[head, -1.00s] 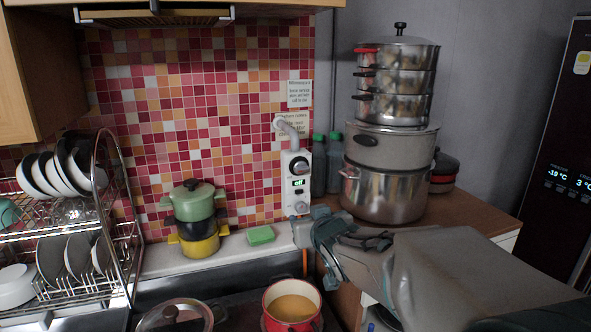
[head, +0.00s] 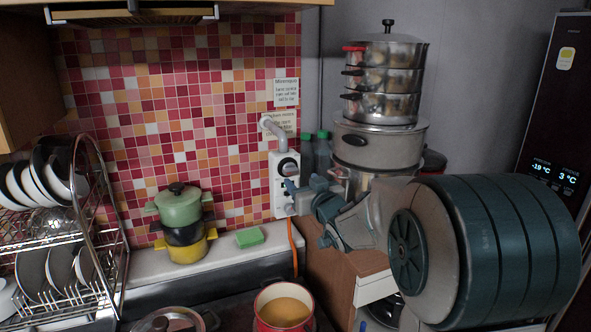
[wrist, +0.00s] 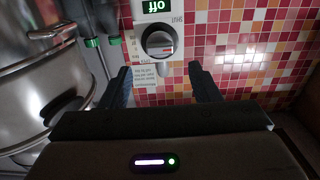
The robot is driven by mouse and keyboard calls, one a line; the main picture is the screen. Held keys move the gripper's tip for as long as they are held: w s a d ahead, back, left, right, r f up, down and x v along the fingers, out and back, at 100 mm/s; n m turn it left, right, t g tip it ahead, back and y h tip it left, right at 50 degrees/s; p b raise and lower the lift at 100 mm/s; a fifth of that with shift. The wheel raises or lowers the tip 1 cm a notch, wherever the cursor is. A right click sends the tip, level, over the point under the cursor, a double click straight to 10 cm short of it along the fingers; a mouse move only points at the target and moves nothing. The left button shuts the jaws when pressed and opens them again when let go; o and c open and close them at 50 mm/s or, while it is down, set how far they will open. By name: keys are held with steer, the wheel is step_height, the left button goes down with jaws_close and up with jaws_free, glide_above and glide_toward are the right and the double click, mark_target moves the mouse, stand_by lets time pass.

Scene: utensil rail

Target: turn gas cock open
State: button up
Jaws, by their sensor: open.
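The gas cock is a round knob on a white box (head: 278,190) with a grey pipe, on the tiled wall. My gripper (wrist: 160,80) is open and empty. Its fingertips lie on either side below the knob in that picture, apart from it. In the head view my gripper (head: 292,198) is in front of the box and hides part of it.
Small coloured pots (head: 181,210) and a green sponge (head: 249,237) are on the counter to the left. A red pot (head: 284,308) stands below.

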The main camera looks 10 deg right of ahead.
mark_target(293, 172)
steer(key=shift+w+a+p, duration=0.2)
steer(key=shift+w+p, duration=0.1)
steer(key=shift+w, duration=0.85)
steer(key=shift+w+a+p, duration=0.25)
steer(key=shift+w+p, duration=0.1)
steer(key=shift+w, duration=0.75)
steer(key=shift+w+a+p, duration=0.2)
steer(key=shift+w+p, duration=0.1)
steer(key=shift+w, duration=0.85)
steer(key=c, duration=1)
